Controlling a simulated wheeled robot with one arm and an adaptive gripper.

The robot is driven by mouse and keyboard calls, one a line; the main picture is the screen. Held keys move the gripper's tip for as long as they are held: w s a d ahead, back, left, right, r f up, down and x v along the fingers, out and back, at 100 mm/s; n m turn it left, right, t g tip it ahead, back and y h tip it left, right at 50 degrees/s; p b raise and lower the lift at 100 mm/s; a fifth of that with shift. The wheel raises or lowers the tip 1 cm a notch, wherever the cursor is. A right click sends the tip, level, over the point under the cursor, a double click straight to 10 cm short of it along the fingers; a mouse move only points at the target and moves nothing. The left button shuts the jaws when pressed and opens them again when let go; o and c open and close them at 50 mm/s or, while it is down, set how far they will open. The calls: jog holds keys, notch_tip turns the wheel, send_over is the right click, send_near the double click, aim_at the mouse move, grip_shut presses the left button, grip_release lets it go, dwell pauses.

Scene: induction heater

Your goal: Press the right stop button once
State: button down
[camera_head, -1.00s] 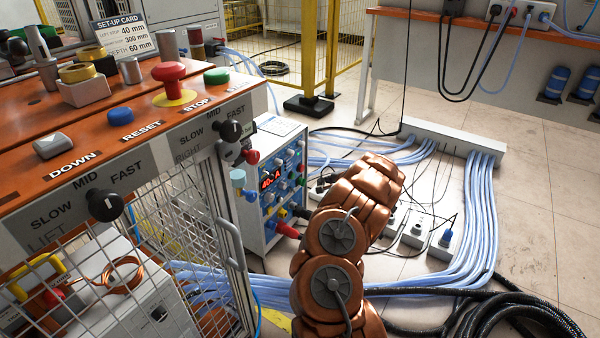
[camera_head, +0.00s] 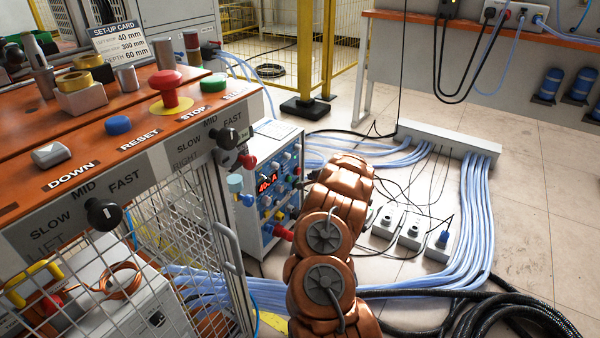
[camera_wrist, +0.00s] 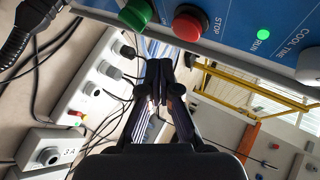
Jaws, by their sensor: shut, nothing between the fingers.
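In the wrist view, a red round button (camera_wrist: 188,22) labelled STOP sits on a blue panel (camera_wrist: 235,20), with a green button (camera_wrist: 136,14) to its left. My gripper (camera_wrist: 158,72) is shut and empty. Its tips appear below and left of the red button in the picture, apparently apart from it. In the head view, a red mushroom button (camera_head: 166,88) stands on a yellow base on the orange console (camera_head: 75,148), near the word STOP. A blue-faced cabinet (camera_head: 272,190) stands right of the console. My arm links hide my gripper there.
A black lever knob (camera_head: 226,138) projects from the console's right front. Blue hoses (camera_head: 478,220), black cables and socket boxes (camera_head: 412,230) lie on the floor. In the wrist view, a green RUN light (camera_wrist: 263,34) and a pale knob (camera_wrist: 309,66) are right of the red button.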

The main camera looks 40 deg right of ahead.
jog(key=shift+w+a, duration=0.3)
jog(key=shift+w, duration=0.65)
jog(key=shift+w, duration=0.25)
dwell(0.7)
jog(key=shift+w+a, duration=0.1)
jog(key=shift+w, duration=0.05)
jog(key=shift+w+a, duration=0.15)
jog(key=shift+w, duration=0.3)
dwell(0.8)
jog(key=shift+s, duration=0.15)
dwell(0.3)
jog(key=shift+s+d+b, duration=0.2)
jog(key=shift+s+b, duration=0.3)
jog(key=shift+s, duration=0.2)
jog(key=shift+s+d+b, duration=0.2)
jog(key=shift+s+d, duration=0.05)
jog(key=shift+s, duration=0.55)
jog(key=shift+s+d+b, duration=0.25)
jog(key=shift+s, duration=0.55)
jog(key=shift+s+d+b, duration=0.2)
jog(key=shift+s+d, duration=0.05)
jog(key=shift+s, duration=0.55)
